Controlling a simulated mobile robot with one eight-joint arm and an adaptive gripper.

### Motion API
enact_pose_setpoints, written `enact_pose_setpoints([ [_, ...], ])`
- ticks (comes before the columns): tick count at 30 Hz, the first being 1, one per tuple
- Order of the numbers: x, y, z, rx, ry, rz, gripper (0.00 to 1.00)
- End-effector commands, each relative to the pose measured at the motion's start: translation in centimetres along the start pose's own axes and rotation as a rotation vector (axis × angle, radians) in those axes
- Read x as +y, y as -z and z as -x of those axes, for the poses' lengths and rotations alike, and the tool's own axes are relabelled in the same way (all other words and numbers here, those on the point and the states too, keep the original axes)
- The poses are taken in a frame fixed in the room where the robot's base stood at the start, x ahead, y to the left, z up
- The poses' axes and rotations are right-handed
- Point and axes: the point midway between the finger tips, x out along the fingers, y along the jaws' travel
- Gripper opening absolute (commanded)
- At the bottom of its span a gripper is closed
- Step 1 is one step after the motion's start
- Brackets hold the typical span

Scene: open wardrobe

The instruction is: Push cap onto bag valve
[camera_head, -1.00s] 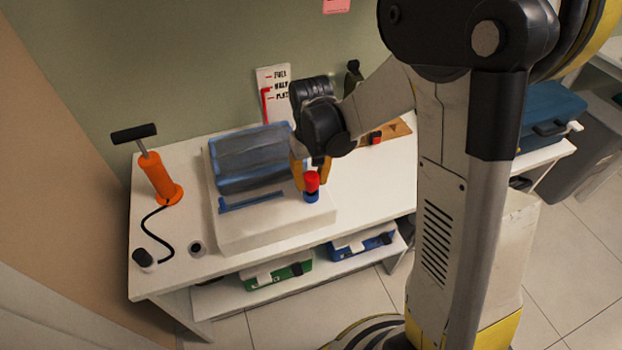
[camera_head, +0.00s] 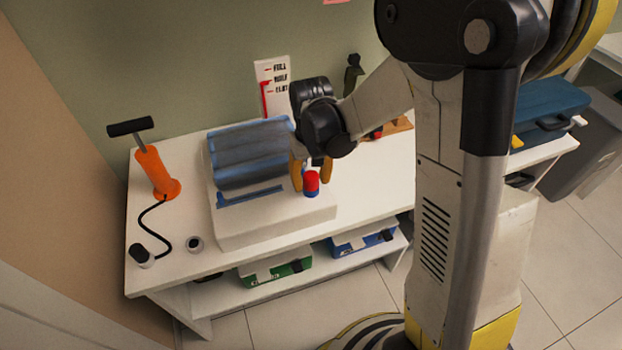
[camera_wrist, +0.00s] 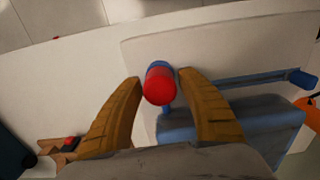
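The red cap (camera_head: 311,180) sits upright on the blue bag valve (camera_head: 312,194), at the front right of the white block holding the blue bag (camera_head: 250,155). In the wrist view the red cap (camera_wrist: 159,84) covers most of the valve, and a blue rim (camera_wrist: 156,65) shows behind it. My gripper (camera_head: 311,184) is above the cap with one finger on each side. In the wrist view my gripper (camera_wrist: 159,80) is open, with narrow gaps between both fingertips and the cap.
An orange hand pump (camera_head: 158,172) with a black hose stands at the table's left. A marked card (camera_head: 274,84) stands against the wall. Green (camera_head: 275,271) and blue (camera_head: 361,242) boxes sit on the lower shelf.

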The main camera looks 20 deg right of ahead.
Motion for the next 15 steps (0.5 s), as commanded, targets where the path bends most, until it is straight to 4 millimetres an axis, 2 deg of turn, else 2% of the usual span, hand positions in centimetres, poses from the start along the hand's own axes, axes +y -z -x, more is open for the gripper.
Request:
enact_pose_setpoints([
  [10,0.0,0.0,0.2,0.0,0.0,0.0,0.55],
  [15,0.0,-0.1,2.3,0.0,0.0,0.0,0.55],
])
